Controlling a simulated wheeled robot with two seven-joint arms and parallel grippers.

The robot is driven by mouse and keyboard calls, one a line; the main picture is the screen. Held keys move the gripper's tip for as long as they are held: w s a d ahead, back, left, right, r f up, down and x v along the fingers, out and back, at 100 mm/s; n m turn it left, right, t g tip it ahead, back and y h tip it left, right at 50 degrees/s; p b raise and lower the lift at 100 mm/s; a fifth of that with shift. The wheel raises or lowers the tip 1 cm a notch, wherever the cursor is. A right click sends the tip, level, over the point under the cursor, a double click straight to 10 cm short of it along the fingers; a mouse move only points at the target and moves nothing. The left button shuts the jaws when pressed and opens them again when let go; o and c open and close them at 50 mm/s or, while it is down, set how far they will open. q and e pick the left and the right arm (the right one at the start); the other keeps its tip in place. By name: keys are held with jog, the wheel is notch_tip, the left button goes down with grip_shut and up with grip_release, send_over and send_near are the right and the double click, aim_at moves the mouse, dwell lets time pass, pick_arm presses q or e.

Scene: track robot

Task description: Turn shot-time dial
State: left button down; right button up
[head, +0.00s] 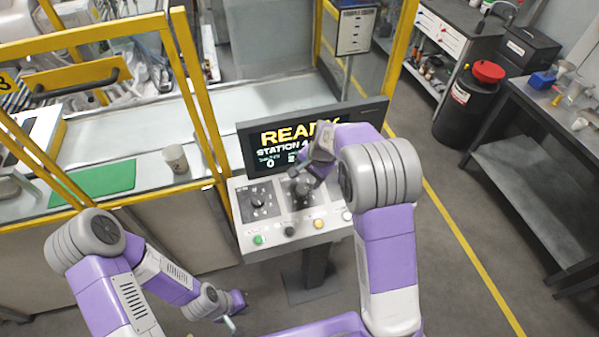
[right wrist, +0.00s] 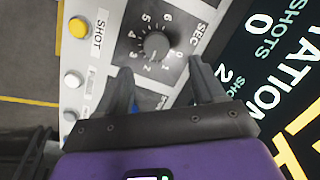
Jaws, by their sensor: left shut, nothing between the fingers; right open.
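The shot-time dial (right wrist: 157,45) is a dark round knob in the right wrist view, with numbers around it and the label SEC beside it. My right gripper (right wrist: 163,84) is open. Its two dark fingers point toward the dial, with the knob beyond the gap between their tips; contact is not visible. In the head view my right gripper (head: 302,186) hangs over the right dial area of the control panel (head: 275,242) and partly hides it. My left gripper (head: 231,324) is shut and empty, low in front of the panel.
Another dial (head: 258,202) is on the panel's left. Green (head: 259,239), black and yellow (head: 319,223) buttons line its front edge. A screen (head: 265,150) reading READY stands behind. A cup (head: 175,158) and green mat (head: 92,183) are on the bench behind the yellow frame.

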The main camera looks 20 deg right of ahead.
aim_at(302, 188)
jog(key=f, duration=0.4)
jog(key=shift+s+a+f, duration=0.1)
jog(key=shift+a+f, duration=0.25)
jog(key=shift+a, duration=0.05)
jog(key=shift+w+a+f, duration=0.1)
jog(key=shift+w+f, duration=0.2)
jog(key=shift+f, duration=0.25)
jog(key=shift+w+a+f, duration=0.1)
jog(key=shift+w+f, duration=0.2)
jog(key=shift+f, duration=0.25)
pick_arm(q)
jog(key=shift+s+r, duration=0.1)
jog(key=shift+s, duration=0.3)
pick_arm(e)
jog(key=shift+s+r, duration=0.1)
jog(key=shift+s, duration=0.05)
jog(key=c, duration=1.1)
pick_arm(q)
jog(key=shift+w, duration=0.1)
pick_arm(e)
jog(key=shift+o, duration=0.2)
